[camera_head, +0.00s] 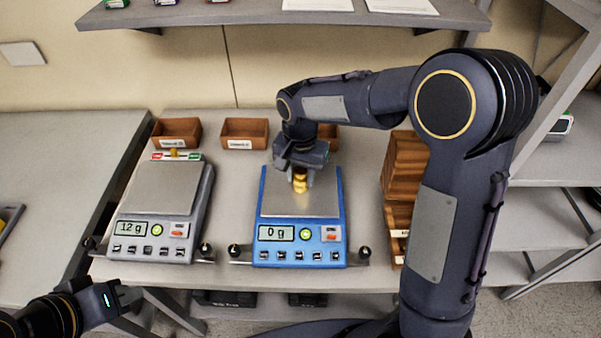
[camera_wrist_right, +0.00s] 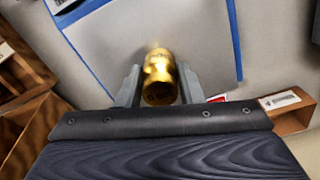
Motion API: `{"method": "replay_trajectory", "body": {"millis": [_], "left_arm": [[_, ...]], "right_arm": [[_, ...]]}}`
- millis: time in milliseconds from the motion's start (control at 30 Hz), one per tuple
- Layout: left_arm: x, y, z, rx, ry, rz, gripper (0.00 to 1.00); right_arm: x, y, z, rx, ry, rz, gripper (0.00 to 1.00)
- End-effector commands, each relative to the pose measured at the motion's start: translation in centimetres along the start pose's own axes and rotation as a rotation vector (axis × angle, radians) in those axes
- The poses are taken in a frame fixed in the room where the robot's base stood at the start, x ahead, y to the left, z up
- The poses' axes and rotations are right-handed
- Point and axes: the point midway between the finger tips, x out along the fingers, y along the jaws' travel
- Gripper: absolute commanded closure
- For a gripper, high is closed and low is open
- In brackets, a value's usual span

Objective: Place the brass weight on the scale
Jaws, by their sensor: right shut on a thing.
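The brass weight (camera_head: 300,181) is a small golden cylinder, held between the fingers of my right gripper (camera_head: 300,174) over the blue scale's plate. In the right wrist view the brass weight (camera_wrist_right: 159,78) sits between the two grey fingers of the gripper (camera_wrist_right: 158,85). The blue scale (camera_head: 299,259) has a grey plate and its display reads 0 g. I cannot tell whether the weight touches the plate. A grey scale (camera_head: 154,239) to the left reads 12 g. My left gripper (camera_head: 126,294) is at the lower left, away from the scales; its finger opening is unclear.
Small wooden bins (camera_head: 244,132) stand along the back of the table, one partly hidden behind my right gripper. A wooden drawer stack (camera_head: 404,170) stands right of the blue scale, partly behind my right arm. A shelf (camera_head: 270,14) hangs above.

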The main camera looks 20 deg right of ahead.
Motion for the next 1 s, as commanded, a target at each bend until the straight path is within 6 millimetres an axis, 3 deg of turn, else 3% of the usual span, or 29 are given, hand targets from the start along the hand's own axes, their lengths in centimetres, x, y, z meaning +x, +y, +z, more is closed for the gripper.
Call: {"method": "replay_trajectory", "body": {"millis": [133, 167, 300, 700, 1000], "left_arm": [[0.3, -0.1, 0.1, 0.000, 0.000, 0.000, 1.00], [0.2, -0.1, 0.1, 0.000, 0.000, 0.000, 1.00], [0.2, -0.1, 0.1, 0.000, 0.000, 0.000, 1.00], [0.0, 0.0, 0.0, 0.000, 0.000, 0.000, 1.00], [0.1, -0.1, 0.1, 0.000, 0.000, 0.000, 1.00]], "right_arm": [[0.4, 0.0, 0.0, 0.000, 0.001, -0.001, 1.00], [0.3, 0.0, 0.0, 0.000, 0.000, 0.000, 0.62], [0.3, 0.0, 0.0, 0.000, 0.000, 0.000, 0.45], [-0.7, -0.1, 0.0, 0.000, 0.002, -0.003, 0.45], [-6.7, -0.1, 0.0, -0.001, 0.004, -0.005, 0.45]]}}
